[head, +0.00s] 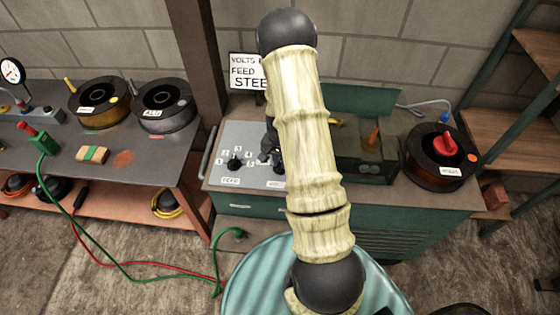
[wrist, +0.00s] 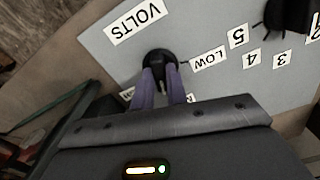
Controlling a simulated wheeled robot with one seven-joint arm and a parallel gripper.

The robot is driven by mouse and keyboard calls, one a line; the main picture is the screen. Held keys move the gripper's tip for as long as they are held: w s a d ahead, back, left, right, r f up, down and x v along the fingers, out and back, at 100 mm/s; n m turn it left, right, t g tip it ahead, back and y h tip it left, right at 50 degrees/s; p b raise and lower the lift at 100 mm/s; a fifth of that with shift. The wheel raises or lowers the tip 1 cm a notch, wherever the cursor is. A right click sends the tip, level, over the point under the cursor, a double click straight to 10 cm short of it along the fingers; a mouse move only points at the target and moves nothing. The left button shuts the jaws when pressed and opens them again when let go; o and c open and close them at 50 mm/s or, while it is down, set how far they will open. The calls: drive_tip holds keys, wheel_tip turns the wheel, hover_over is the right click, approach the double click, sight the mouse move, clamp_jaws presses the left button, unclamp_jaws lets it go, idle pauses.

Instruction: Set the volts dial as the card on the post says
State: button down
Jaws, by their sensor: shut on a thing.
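The volts dial (wrist: 158,57) is a round black knob on a grey panel, beside the VOLTS label (wrist: 135,23). My gripper (wrist: 160,75) has its two purplish fingers on either side of this knob, closed on it. A LOW label (wrist: 208,59) sits to the knob's right in the wrist view; other labels near it are partly hidden by my fingers. The knob's pointer direction is not clear. In the head view the card (head: 247,72) on the post reads VOLTS, FEED and STEE; my arm covers its right part, including the volts value.
The feed dial (head: 234,163) with numbered labels stands left of the volts dial on the same panel. A spool with a red knob (head: 446,145) is at the right of the machine. A bench (head: 140,150) with two spools and cables is at the left.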

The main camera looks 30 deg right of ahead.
drive_tip(key=m, duration=0.5)
drive_tip(key=shift+w+m, duration=0.15)
drive_tip(key=shift+m, duration=0.15)
drive_tip(key=m+p, duration=0.1)
drive_tip(key=m, duration=0.4)
drive_tip(key=shift+a+m+p, duration=0.1)
drive_tip(key=shift+m+p, duration=0.2)
drive_tip(key=c, duration=1.4)
unclamp_jaws()
drive_tip(key=shift+r, duration=0.1)
wheel_tip(320, 180, up, 17)
drive_tip(key=shift+r, duration=0.15)
